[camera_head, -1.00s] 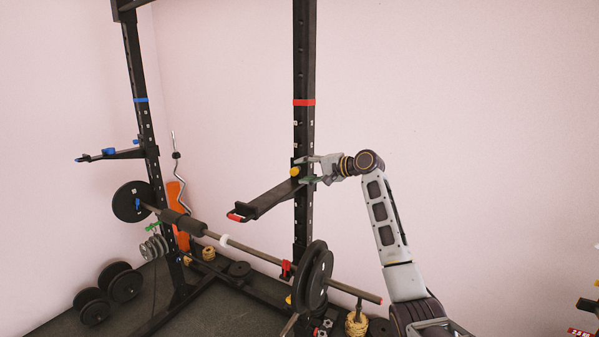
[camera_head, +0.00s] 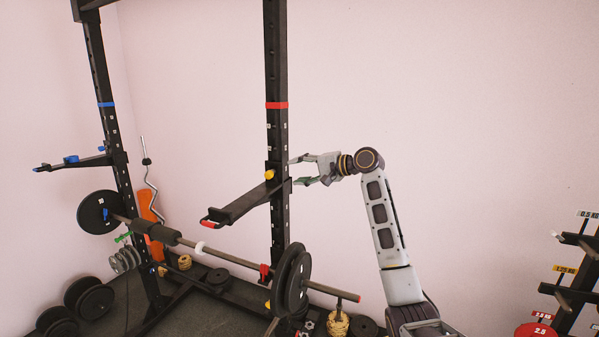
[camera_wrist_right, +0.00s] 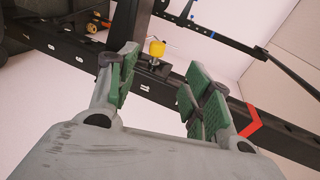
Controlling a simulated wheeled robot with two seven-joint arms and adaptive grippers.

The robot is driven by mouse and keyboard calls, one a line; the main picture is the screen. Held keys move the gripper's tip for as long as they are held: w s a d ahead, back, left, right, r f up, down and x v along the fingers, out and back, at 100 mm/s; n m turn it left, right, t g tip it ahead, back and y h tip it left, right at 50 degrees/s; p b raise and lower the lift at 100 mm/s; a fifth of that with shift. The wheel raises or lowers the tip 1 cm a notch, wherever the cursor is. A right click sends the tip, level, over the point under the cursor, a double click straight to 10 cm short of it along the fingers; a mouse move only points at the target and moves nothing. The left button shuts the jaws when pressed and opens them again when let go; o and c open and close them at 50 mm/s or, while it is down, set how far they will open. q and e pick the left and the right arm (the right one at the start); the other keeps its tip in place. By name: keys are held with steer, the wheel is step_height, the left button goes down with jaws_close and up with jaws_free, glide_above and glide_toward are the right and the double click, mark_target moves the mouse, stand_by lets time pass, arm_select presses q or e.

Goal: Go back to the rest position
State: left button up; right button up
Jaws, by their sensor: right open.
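My right gripper (camera_head: 298,171) is open and empty, just right of the black rack upright (camera_head: 278,130) with the red band. Its green-padded fingers (camera_wrist_right: 160,92) show apart in the right wrist view, with the yellow knob (camera_wrist_right: 156,50) of the rack arm beyond them. In the head view the yellow knob (camera_head: 269,175) sits on the upright beside the fingertips, with a small gap between. The black safety arm (camera_head: 240,205) with a red tip juts to the left from the upright. My left gripper is not in view.
A barbell (camera_head: 235,256) with black plates (camera_head: 292,280) lies low across the rack. A second upright (camera_head: 112,150) with a blue band stands at the left. A plate rack (camera_head: 575,290) with a red plate stands at the lower right. The wall area right of my arm is clear.

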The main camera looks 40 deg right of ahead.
steer(key=shift+f, duration=0.1)
stand_by(0.7)
